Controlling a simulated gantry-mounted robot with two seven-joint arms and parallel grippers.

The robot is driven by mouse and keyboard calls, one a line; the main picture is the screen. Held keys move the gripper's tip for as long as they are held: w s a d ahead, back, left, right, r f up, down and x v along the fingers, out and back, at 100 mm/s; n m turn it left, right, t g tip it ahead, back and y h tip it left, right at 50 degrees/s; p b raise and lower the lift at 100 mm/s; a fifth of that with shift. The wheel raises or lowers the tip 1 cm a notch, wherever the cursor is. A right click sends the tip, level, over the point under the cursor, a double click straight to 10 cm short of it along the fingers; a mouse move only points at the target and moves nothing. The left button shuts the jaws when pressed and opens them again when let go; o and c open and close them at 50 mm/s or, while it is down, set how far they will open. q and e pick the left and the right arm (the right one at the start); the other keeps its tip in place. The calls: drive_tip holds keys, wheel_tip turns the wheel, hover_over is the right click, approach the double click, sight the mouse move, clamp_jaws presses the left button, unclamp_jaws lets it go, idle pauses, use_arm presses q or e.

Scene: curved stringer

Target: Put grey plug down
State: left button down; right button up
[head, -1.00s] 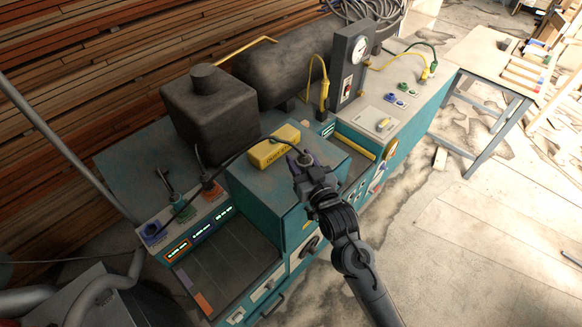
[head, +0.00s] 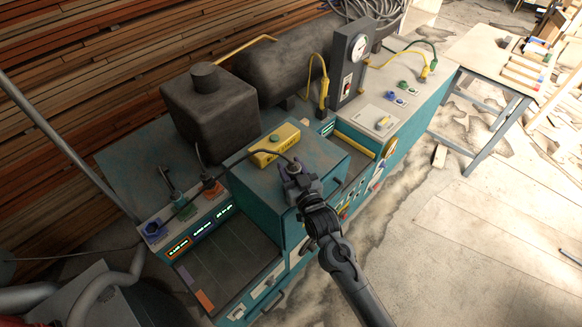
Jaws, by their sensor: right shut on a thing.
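My right gripper (head: 291,168) is over the top of the teal cabinet (head: 330,160), near its front edge. It is shut on the grey plug (head: 293,167), which is small and mostly hidden by the fingers. A black cable (head: 240,168) runs from the plug to the left, across the cabinet top and down toward the socket panel. I cannot tell whether the plug touches the cabinet top. My left gripper is not in view.
A dark tank (head: 210,110) stands further left. Blue, green and orange connectors (head: 155,230) line the left panel. A gauge post (head: 350,65) rises at the right.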

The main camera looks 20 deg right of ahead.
drive_tip(key=shift+f, duration=0.15)
drive_tip(key=o, duration=1.1)
drive_tip(key=shift+r, duration=0.2)
drive_tip(key=shift+s, duration=0.4)
drive_tip(key=s+f+g, duration=0.4)
drive_tip(key=s, duration=0.7)
drive_tip(key=s+f+n+g+b, duration=0.1)
drive_tip(key=s+f+g, duration=0.3)
drive_tip(key=s, duration=0.7)
drive_tip(key=s+f+n+g, duration=0.1)
drive_tip(key=s+f+g, duration=0.3)
drive_tip(key=s, duration=0.8)
drive_tip(key=shift+s+d+g+y+b, duration=0.1)
drive_tip(key=shift+d+g+y+b, duration=0.25)
drive_tip(key=shift+g, duration=0.85)
